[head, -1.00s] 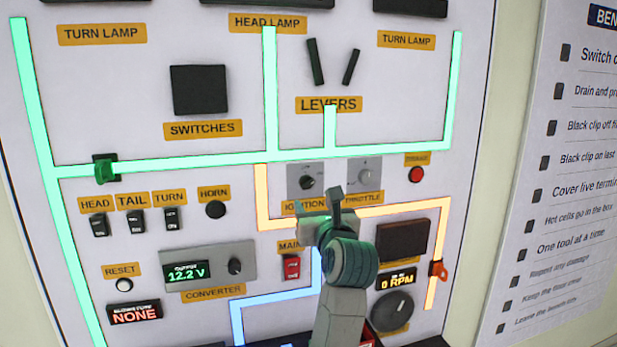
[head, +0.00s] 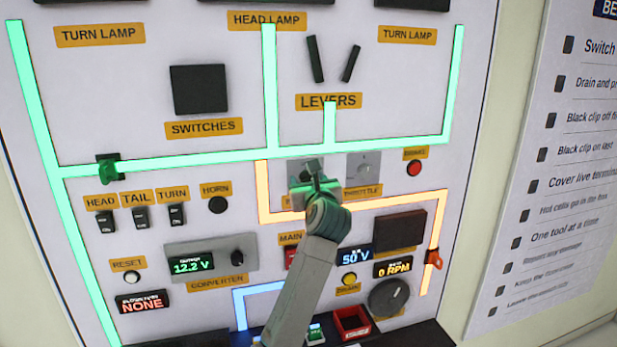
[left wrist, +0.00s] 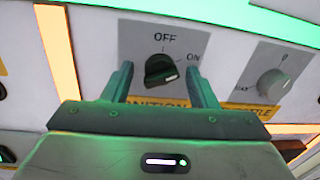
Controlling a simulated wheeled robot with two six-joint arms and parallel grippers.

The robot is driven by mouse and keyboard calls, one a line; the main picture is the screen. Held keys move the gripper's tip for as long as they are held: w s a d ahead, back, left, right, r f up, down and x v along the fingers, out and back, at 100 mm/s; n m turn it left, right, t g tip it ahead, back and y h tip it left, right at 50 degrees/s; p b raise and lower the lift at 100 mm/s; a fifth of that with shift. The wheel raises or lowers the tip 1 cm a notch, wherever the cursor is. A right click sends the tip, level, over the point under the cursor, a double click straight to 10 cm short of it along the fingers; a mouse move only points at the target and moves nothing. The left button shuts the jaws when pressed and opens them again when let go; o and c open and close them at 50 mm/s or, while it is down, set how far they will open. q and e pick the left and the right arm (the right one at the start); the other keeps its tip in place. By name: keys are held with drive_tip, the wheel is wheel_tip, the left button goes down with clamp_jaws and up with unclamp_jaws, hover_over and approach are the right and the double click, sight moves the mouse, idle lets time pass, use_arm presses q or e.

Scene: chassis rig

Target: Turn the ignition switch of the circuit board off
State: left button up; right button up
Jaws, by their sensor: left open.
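The ignition switch (left wrist: 160,72) is a dark round knob on a grey plate, with OFF printed above it and ON at its upper right. Its white mark sits on the right side of the knob, on the ON side rather than up at OFF. My left gripper (left wrist: 161,84) is open, with one finger on each side of the knob and gaps visible between. In the head view my left gripper (head: 312,174) is in front of the ignition plate and hides most of the knob and its label. My right gripper is not in view.
The throttle knob (head: 363,167) is close to the right of the ignition. A red button (head: 414,168) is further right. The green lit strip (head: 210,160) runs above, and an orange strip (head: 263,190) passes left of the ignition. A 50 V display (head: 356,257) is below right.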

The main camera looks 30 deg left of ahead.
use_arm(q)
drive_tip(key=shift+c, duration=0.2)
drive_tip(key=c, duration=0.7)
drive_tip(key=shift+c, duration=0.7)
drive_tip(key=shift+f, duration=0.1)
drive_tip(key=shift+w+f+n+y+b, duration=0.15)
drive_tip(key=shift+n+b, duration=1.95)
drive_tip(key=shift+b, duration=1.3)
drive_tip(key=shift+s+f+n+y+b, duration=0.1)
drive_tip(key=shift+n+y+b, duration=0.1)
drive_tip(key=shift+n+b, duration=2.55)
drive_tip(key=shift+w+f+n+y+b, duration=0.15)
drive_tip(key=shift+n+b, duration=1.3)
drive_tip(key=shift+b, duration=2.6)
